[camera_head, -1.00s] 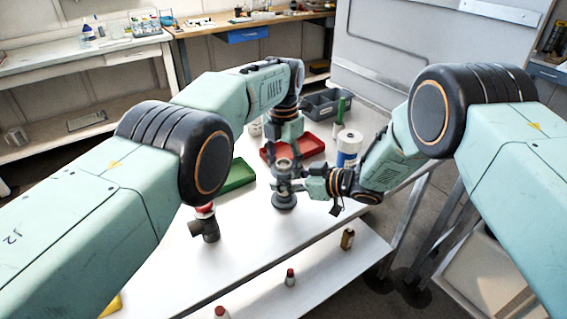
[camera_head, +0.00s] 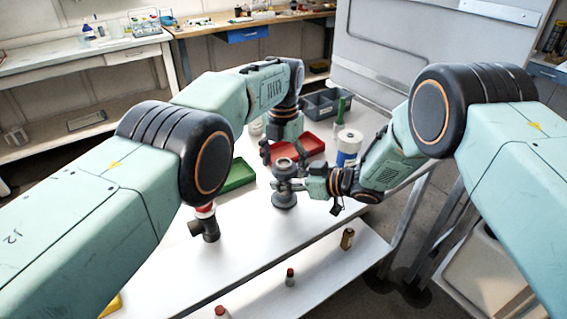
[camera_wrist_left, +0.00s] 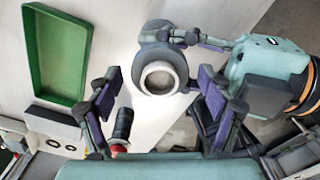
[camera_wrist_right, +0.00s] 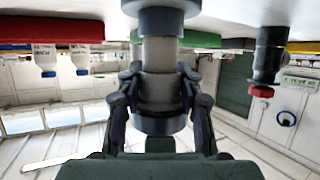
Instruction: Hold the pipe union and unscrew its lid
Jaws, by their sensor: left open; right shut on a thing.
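The grey pipe union (camera_head: 284,199) stands upright on the white table, its wide round base down. Its ring-shaped lid (camera_head: 284,163) is on top; I cannot tell how tightly it sits. The left wrist view looks down on the lid (camera_wrist_left: 160,78). My right gripper (camera_head: 297,184) is shut on the union's body from the right; the right wrist view, upside down, shows its fingers either side of the body (camera_wrist_right: 160,88). My left gripper (camera_head: 284,150) is above the lid, its fingers (camera_wrist_left: 157,88) open and apart from it on both sides.
A green tray (camera_head: 237,175) and a red tray (camera_head: 310,147) lie on the table. A dark pipe fitting with a red top (camera_head: 207,226) stands front left. A white-and-blue container (camera_head: 348,146) stands behind right. Small bottles (camera_head: 290,277) stand on the front ledge.

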